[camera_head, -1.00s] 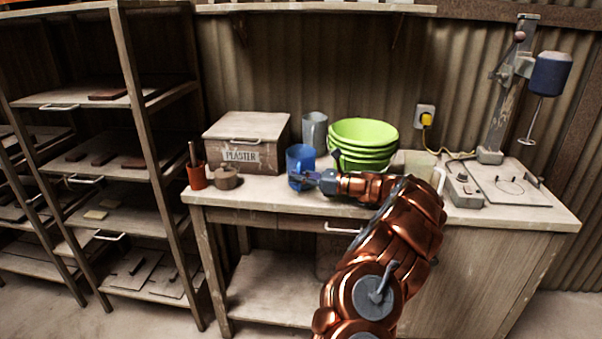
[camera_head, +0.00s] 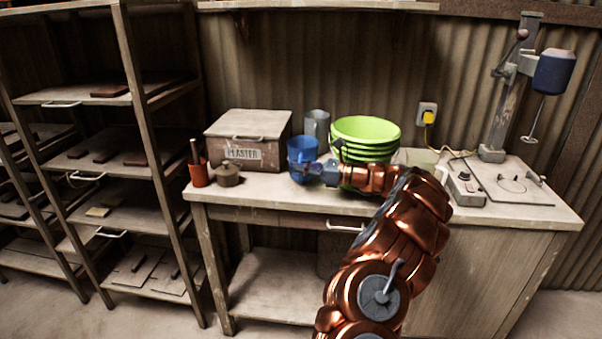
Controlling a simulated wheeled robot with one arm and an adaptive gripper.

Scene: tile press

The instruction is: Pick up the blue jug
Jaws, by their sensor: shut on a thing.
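The blue jug (camera_head: 302,150) is upright over the left part of the workbench (camera_head: 275,199), in front of a grey jug (camera_head: 317,125). My gripper (camera_head: 308,170) reaches in from the right and is shut on the blue jug's right side. The fingers cover part of the jug's lower right. The jug looks slightly raised, but the gap under it is too small to make out.
A stack of green buckets (camera_head: 365,133) stands close behind my wrist. A plaster box (camera_head: 247,137), a lidded pot (camera_head: 228,175) and an orange cup (camera_head: 198,173) are to the left. A stand with a blue motor (camera_head: 552,72) is at the right.

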